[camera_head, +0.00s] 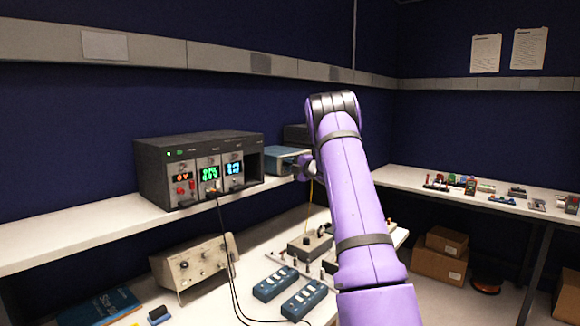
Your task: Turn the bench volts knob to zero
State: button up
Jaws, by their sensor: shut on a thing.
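My gripper (301,168) is at the end of my purple arm, at the front right of a small blue instrument box (283,152) on the shelf. It is shut on what looks like the bench volts knob on the front of that box. The fingers and wrist hide the knob, so its pointer and setting cannot be read. No volts readout shows on the visible part of the blue box.
Left of the blue box stands a dark rack (160,162) with lit red, green and blue displays. Black leads hang from it past the shelf (110,220). Below are a beige box (190,262) and blue switch boxes (275,284). A side bench (410,179) holds small parts.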

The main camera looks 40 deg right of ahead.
jog(key=shift+f, duration=0.1)
jog(key=o, duration=0.9)
jog(key=s, duration=0.7)
jog(key=s+d, duration=0.1)
jog(key=s, duration=0.2)
jog(key=shift+s+f, duration=0.1)
jog(key=shift+s, duration=0.3)
jog(key=shift+a, duration=0.1)
